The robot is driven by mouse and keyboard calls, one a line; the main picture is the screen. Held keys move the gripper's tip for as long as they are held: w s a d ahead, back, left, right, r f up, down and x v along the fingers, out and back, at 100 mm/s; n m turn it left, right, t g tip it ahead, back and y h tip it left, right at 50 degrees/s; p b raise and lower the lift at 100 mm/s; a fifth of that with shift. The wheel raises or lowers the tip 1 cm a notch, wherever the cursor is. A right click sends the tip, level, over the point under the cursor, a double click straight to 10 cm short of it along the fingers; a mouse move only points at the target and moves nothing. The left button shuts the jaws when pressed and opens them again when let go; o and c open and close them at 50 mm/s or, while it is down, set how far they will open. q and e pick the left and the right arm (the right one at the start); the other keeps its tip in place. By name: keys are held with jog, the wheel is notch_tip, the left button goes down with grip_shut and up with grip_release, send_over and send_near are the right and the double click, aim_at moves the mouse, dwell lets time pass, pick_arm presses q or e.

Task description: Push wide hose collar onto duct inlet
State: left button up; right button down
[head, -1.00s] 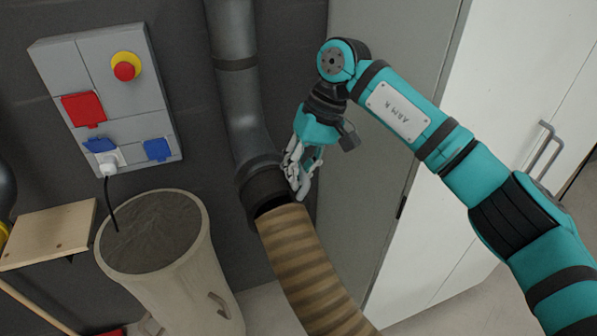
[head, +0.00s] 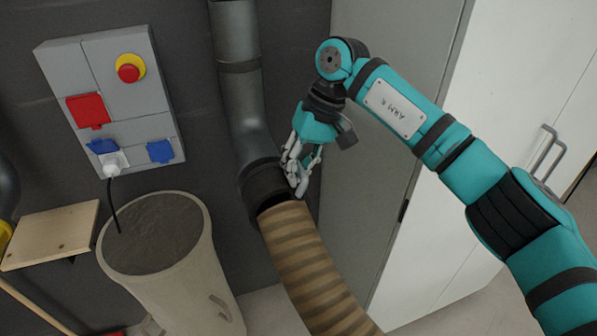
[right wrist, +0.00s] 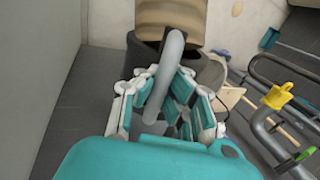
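The brown striped hose (head: 308,262) rises from the lower right to the dark mouth at the foot of the grey duct (head: 243,110). The wide black collar (head: 266,186) is at the hose's upper end, up against the duct inlet; I cannot tell how far it is seated. My right gripper (head: 297,172) is at the collar's right side. In the right wrist view my right gripper (right wrist: 166,92) has its fingers closed around a grey curved handle (right wrist: 174,48) in front of the dark collar (right wrist: 207,72) and the hose (right wrist: 170,12). My left gripper is out of view.
A beige bin (head: 185,285) with a dark top stands left of the hose. A wall box (head: 113,95) with a red button and plugged cable hangs above it. A wooden shelf (head: 48,235) is at far left. A white cabinet (head: 505,110) stands right, behind my arm.

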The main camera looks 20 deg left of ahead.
jog(key=shift+w+a+r, duration=0.15)
jog(key=shift+w+a, duration=0.1)
jog(key=shift+w, duration=0.05)
jog(key=shift+w+a, duration=0.2)
jog(key=shift+a, duration=0.05)
dwell(0.4)
jog(key=shift+w+a, duration=0.1)
dwell(0.4)
jog(key=c, duration=2)
grip_release()
